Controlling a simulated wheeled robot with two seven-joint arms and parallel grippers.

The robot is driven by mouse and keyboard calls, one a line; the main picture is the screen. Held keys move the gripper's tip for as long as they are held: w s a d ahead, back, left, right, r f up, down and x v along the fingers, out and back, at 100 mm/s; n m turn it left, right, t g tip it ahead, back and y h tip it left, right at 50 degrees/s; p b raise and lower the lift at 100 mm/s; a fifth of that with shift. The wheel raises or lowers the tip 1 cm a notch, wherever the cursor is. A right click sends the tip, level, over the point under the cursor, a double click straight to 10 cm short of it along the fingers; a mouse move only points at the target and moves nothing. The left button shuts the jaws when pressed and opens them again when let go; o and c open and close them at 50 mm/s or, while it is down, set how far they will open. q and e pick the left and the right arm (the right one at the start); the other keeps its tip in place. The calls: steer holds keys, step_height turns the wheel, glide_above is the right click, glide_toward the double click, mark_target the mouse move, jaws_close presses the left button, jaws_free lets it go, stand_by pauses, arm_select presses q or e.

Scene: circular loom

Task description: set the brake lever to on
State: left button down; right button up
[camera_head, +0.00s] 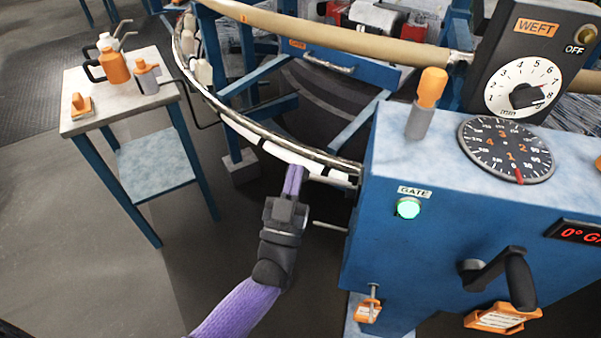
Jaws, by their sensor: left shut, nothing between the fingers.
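No label in view reads brake, so I cannot tell for sure which part is the brake lever. An upright handle with an orange grip (431,88) and grey lower part stands on top of the blue housing (390,160). A thin pale rod (330,226) sticks out from the housing's left side. My left gripper (293,178) is shut and empty, pointing away from me at the white segments under the curved rail. It is left of the housing, apart from the orange-topped handle. I cannot tell whether its tips touch the rail. My right gripper is not in view.
The housing carries a round dial (506,150), a green-lit GATE button (408,208) and a black crank (500,275) jutting forward. A WEFT knob panel (535,50) stands behind. The curved rail (235,115) runs left. A side table (85,122) holds bottles. Floor is clear at lower left.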

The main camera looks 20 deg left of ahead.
arm_select(q)
steer(key=f+n+y+b, duration=0.1)
steer(key=f+n, duration=0.1)
steer(key=n, duration=0.1)
steer(key=f+n+g+y+b, duration=0.1)
steer(key=f+n+y, duration=0.1)
steer(key=n, duration=0.1)
steer(key=f+n+g+y+b, duration=0.1)
steer(key=n+y, duration=0.1)
steer(key=shift+d+f+n+b, duration=0.25)
steer(key=shift+f+n+b, duration=0.15)
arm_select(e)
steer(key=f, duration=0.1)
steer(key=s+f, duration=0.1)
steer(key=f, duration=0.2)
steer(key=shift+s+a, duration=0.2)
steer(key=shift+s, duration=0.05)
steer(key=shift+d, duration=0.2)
